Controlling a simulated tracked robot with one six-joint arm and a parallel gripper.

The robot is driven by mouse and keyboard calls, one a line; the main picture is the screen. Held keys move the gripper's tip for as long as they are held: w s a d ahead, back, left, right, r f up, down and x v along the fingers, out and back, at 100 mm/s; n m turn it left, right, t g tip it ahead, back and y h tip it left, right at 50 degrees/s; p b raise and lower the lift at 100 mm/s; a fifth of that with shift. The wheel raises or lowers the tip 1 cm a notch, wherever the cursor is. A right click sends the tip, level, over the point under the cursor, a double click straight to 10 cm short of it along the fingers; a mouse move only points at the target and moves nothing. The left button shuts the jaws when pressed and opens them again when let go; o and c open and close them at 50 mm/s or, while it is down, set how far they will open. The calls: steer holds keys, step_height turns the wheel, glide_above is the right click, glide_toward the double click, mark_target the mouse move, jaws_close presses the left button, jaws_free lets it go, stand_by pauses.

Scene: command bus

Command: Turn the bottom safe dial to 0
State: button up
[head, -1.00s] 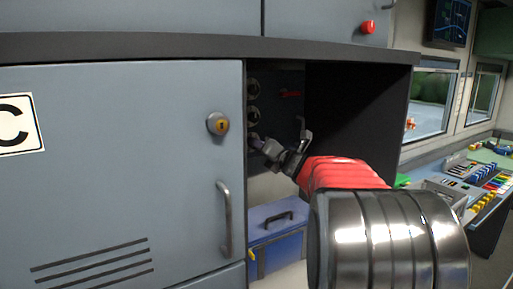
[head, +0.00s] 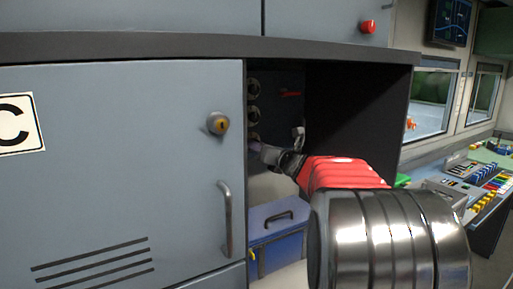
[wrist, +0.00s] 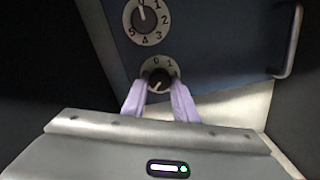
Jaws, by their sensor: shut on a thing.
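The bottom safe dial (wrist: 158,73) is a black knob on a pale numbered ring; it also shows, partly hidden by my gripper, in the head view (head: 253,141). The 0 and 1 show along its upper edge in the wrist view, while my fingers cover the lower part. A pale line on the knob seems to point down and left; I cannot tell which number it meets. My gripper (wrist: 159,88) is shut on the knob, with a light purple finger on each side; it also shows in the head view (head: 257,147).
Two more dials, middle (head: 253,115) and top (head: 253,88), stand above. The safe's bar handle (wrist: 289,45) is to the right. A grey cabinet door (head: 130,160) stands left of the opening. A blue box (head: 275,240) lies below. A dark panel (head: 350,120) bounds the right.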

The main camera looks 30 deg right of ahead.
steer(key=m, duration=2.6)
steer(key=shift+f, duration=0.4)
stand_by(1.4)
stand_by(0.4)
